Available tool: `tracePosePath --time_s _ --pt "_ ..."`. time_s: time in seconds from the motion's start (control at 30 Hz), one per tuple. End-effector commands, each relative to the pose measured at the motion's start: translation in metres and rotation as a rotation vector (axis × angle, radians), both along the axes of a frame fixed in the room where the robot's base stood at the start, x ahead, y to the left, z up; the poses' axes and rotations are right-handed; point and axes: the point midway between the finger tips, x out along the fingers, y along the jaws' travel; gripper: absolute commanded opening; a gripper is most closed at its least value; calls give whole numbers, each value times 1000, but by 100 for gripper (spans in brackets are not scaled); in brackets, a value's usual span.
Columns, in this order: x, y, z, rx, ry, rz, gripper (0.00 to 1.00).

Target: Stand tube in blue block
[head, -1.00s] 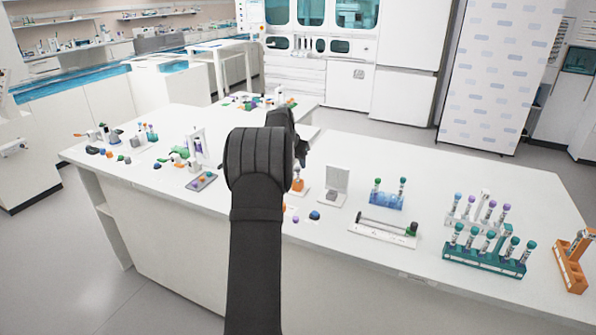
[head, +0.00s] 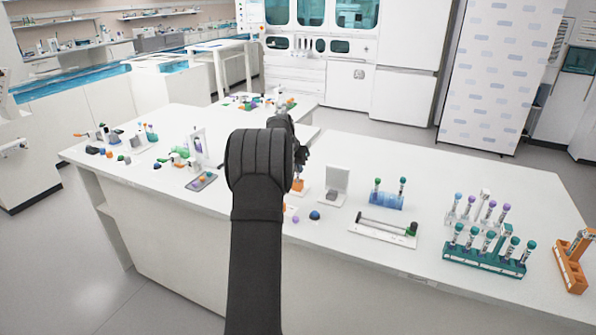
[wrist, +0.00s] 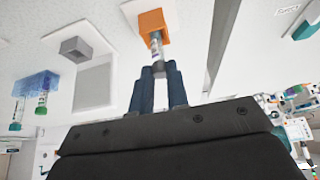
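The blue block (head: 386,201) stands on the bench right of my arm, with two capped tubes in it. In the wrist view the blue block (wrist: 40,84) is at the left. An orange block (wrist: 153,20) at the top of the wrist view has a tube (wrist: 155,46) standing out of it. My gripper (wrist: 159,68) has its two fingers on either side of that tube's outer end. The fingers hide this end, and I cannot tell whether they press on it. In the head view my gripper (head: 300,160) is mostly hidden behind my arm, just above the orange block (head: 299,185).
A white stand with a grey block (head: 334,190) is between the orange and blue blocks. A white rack with a lying rod (head: 385,230) is in front of the blue block. Teal (head: 485,256) and orange (head: 571,268) racks are at the right. Small items lie at left.

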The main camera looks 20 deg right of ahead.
Motion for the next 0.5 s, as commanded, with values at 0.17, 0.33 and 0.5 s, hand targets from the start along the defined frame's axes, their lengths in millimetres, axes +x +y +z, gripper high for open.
tracePosePath --time_s 0.17,0.33,0.5 --pt "0 0 0 0 0 0 0" --pt "0 0 4 -1 -1 0 0" --pt "0 0 14 -1 -1 0 0"
